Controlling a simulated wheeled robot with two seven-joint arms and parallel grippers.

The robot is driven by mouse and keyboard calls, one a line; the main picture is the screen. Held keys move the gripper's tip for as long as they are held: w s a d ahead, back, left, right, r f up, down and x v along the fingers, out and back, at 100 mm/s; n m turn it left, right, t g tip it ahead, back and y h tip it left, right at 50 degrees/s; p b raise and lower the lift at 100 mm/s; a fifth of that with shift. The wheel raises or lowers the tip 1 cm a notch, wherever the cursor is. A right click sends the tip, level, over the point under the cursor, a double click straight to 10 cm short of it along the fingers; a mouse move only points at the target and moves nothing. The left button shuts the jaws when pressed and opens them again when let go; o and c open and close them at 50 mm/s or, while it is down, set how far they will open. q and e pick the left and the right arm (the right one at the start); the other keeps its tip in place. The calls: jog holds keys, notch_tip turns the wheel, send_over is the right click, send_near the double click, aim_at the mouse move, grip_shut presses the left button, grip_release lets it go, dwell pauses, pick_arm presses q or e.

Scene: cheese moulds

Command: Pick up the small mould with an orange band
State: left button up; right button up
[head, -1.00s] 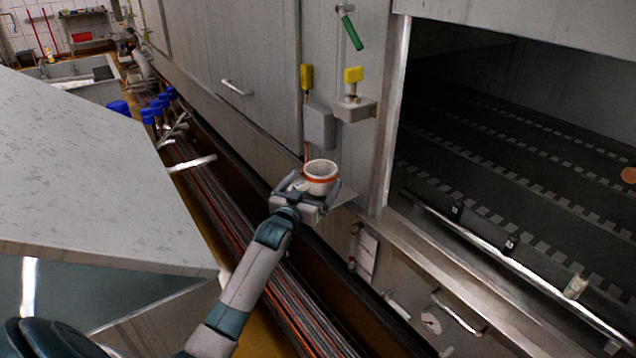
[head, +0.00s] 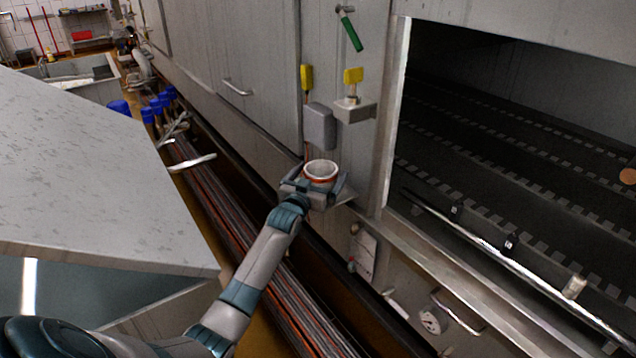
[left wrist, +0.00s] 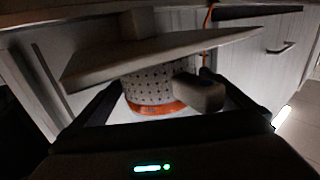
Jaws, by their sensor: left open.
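The small mould (head: 321,170) is a white cup with an orange band, upright in the head view beside the grey machine wall. In the left wrist view the mould (left wrist: 148,88) shows a white wall with small holes and the orange band. My left gripper (head: 322,186) is open, with its fingers on either side of the mould. The wrist view shows a gap between the fingers and the mould's wall. A pale flat plate (left wrist: 160,57) and a rounded pale block (left wrist: 200,93) hide part of the mould there. My right gripper is not in view.
A grey box (head: 319,126) and a bracket with a yellow knob (head: 353,76) are on the wall behind the mould. A large dark opening (head: 500,130) lies to the right. A grey table (head: 90,180) fills the left.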

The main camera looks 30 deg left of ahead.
pick_arm(q)
jog(key=shift+c, duration=0.4)
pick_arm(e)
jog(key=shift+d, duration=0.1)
pick_arm(q)
jog(key=c, duration=1.1)
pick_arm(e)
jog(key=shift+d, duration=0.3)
pick_arm(q)
jog(key=shift+r, duration=0.1)
jog(key=shift+r, duration=0.65)
jog(key=s+d, duration=0.1)
jog(key=s, duration=0.5)
jog(key=s+d, duration=0.1)
jog(key=s, duration=0.5)
jog(key=s+d+b, duration=0.1)
jog(key=s, duration=0.4)
jog(key=shift+s+d, duration=0.1)
jog(key=shift+s, duration=0.3)
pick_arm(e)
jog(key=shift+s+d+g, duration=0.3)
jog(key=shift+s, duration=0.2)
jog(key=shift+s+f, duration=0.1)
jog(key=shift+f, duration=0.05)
pick_arm(q)
jog(key=shift+d, duration=0.1)
